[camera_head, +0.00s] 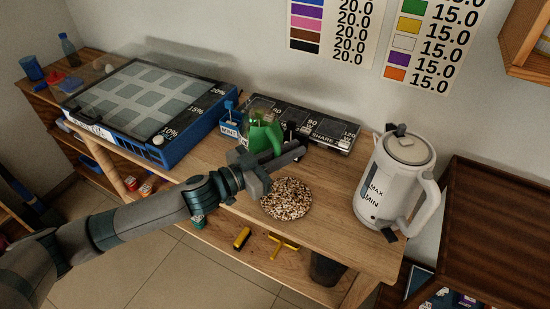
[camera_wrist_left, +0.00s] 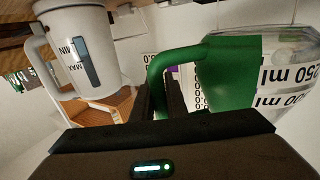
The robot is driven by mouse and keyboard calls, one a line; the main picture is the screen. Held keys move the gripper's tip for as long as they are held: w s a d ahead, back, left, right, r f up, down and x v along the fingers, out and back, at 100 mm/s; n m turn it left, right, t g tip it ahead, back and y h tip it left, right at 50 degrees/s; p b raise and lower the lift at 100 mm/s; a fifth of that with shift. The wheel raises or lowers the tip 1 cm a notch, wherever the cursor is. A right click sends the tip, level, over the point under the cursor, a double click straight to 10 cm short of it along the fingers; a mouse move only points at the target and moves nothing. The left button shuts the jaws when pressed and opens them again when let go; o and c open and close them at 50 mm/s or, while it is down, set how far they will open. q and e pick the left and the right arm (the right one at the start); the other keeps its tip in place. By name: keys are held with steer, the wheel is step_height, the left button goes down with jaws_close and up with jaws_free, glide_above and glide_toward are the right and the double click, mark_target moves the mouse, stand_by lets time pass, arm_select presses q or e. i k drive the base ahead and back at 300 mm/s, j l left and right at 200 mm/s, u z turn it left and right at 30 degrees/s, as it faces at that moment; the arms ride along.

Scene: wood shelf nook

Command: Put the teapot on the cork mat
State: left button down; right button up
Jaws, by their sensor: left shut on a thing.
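The teapot (camera_head: 263,135) has a clear body and a green handle part; it is behind the cork mat and partly hidden by my gripper. My left gripper (camera_head: 290,153) is shut on its green handle. In the left wrist view the handle (camera_wrist_left: 158,75) passes between the fingers, and the clear body with "250 ml" markings (camera_wrist_left: 285,70) is at the right. I cannot tell whether the teapot touches the tabletop. The round, speckled cork mat (camera_head: 287,200) lies bare on the wooden table, in front of the gripper. My right gripper is not in view.
A white kettle (camera_head: 397,180) stands right of the mat. A black-topped blue case (camera_head: 150,100) is at the left. A dark panel with labels (camera_head: 330,130) lies along the wall, beside a small blue MINT holder (camera_head: 229,127). The wooden table (camera_head: 335,205) is clear between mat and kettle.

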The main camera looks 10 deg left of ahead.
mark_target(288, 197)
steer(key=l+u, duration=0.2)
steer(key=l, duration=0.4)
steer(key=l+u, duration=0.2)
steer(key=l, duration=0.4)
steer(key=k+l+u, duration=0.2)
steer(key=l, duration=0.35)
steer(key=i, duration=0.05)
